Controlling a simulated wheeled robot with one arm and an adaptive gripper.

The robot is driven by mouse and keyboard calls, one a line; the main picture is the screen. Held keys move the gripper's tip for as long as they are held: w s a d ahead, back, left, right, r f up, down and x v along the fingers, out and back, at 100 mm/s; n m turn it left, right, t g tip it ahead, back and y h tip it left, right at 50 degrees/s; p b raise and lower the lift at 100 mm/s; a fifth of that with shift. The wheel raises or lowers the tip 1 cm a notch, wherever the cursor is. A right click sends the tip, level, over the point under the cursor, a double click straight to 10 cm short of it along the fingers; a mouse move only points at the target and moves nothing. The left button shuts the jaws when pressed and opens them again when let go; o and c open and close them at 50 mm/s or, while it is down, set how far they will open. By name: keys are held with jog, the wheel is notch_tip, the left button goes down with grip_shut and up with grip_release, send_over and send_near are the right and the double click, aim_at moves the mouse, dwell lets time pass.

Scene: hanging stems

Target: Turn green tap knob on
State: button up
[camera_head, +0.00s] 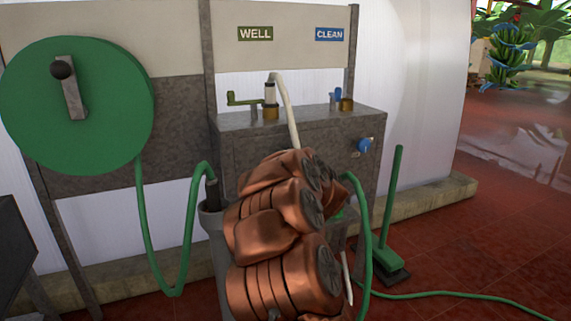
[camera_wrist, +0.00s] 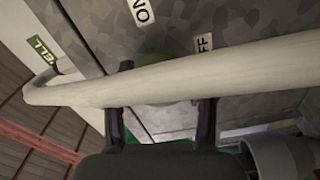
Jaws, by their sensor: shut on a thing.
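The green tap knob (camera_wrist: 155,58) shows in the wrist view as a round green shape on the grey metal panel, partly hidden behind a white hose (camera_wrist: 180,77). An ON label (camera_wrist: 142,11) and an OFF label (camera_wrist: 204,42) are on the panel near it. My gripper (camera_wrist: 165,75) has one dark finger on each side of the knob and is shut on it. The hose crosses in front of the fingers and hides most of the grip. In the head view my copper-coloured arm covers the knob and gripper.
The grey tap cabinet (camera_head: 300,122) carries a green lever tap (camera_head: 243,98) under a WELL sign (camera_head: 255,34) and a blue tap (camera_head: 337,100) under a CLEAN sign (camera_head: 330,34). A blue knob (camera_head: 364,145) is on its front. A green hose reel (camera_head: 95,120) hangs left; a green broom (camera_head: 393,215) stands right.

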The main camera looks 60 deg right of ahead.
jog(key=shift+n+b, duration=0.3)
jog(key=shift+n, duration=0.6)
jog(key=o, duration=1.2)
jog(key=v, duration=1.2)
